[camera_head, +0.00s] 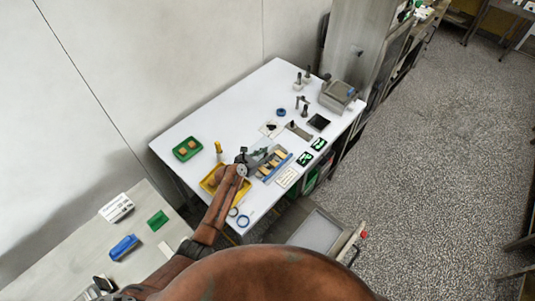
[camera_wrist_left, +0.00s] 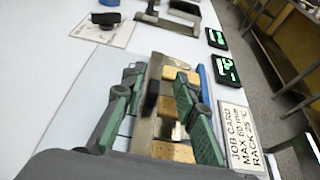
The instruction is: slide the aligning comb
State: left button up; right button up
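The aligning comb appears to be the grey metal piece with a dark upright grip (camera_wrist_left: 152,93) in the left wrist view. It lies over a row of tan blocks (camera_wrist_left: 179,79); in the head view these blocks (camera_head: 272,163) sit beside a blue rail (camera_head: 278,168). My left gripper (camera_head: 242,157) is over the near part of the white table. In the left wrist view its green-padded fingers (camera_wrist_left: 160,85) are apart, with the dark grip between them, nearer the left finger. I cannot tell whether they touch it. My right gripper is not in view.
A job card (camera_wrist_left: 243,137) and black-and-green displays (camera_wrist_left: 225,69) lie right of the blocks. A yellow tray (camera_head: 213,187) is under my arm, a green tray (camera_head: 187,149) to the left. A grey box (camera_head: 338,95) and metal stands are at the back. The table's left middle is clear.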

pick_arm(q)
jog(key=shift+a, duration=0.1)
jog(key=v, duration=1.2)
